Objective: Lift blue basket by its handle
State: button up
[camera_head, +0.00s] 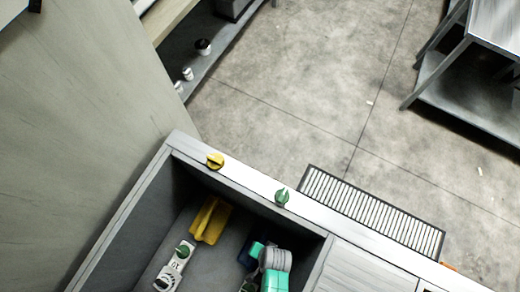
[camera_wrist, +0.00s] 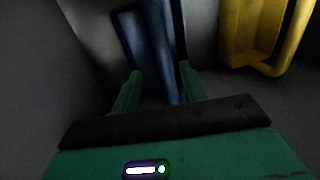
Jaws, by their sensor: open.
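The blue basket (camera_head: 245,254) stands in the grey sink-like bin, mostly hidden by my arm in the head view. In the wrist view, a dark blue bar of the basket (camera_wrist: 169,48) runs upright between my fingers; the light is dim, and I cannot tell whether a finger touches it. My green gripper (camera_wrist: 160,78) is open, with one finger on each side of the blue bar. In the head view my gripper (camera_head: 257,250) is low in the bin, right beside the blue basket.
A yellow basket (camera_head: 210,220) stands left of the blue one in the bin (camera_head: 205,264), and close on the right in the wrist view (camera_wrist: 262,38). Yellow (camera_head: 215,160) and green (camera_head: 282,196) knobs sit on the bin's rim. Grey walls are close around my gripper.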

jog(key=f, duration=0.1)
jog(key=w+f+b, duration=0.1)
jog(key=f, duration=0.1)
jog(key=a+f+b, duration=0.1)
jog(key=f, duration=0.1)
jog(key=shift+w+a, duration=0.1)
jog(key=shift+w, duration=0.05)
grip_shut()
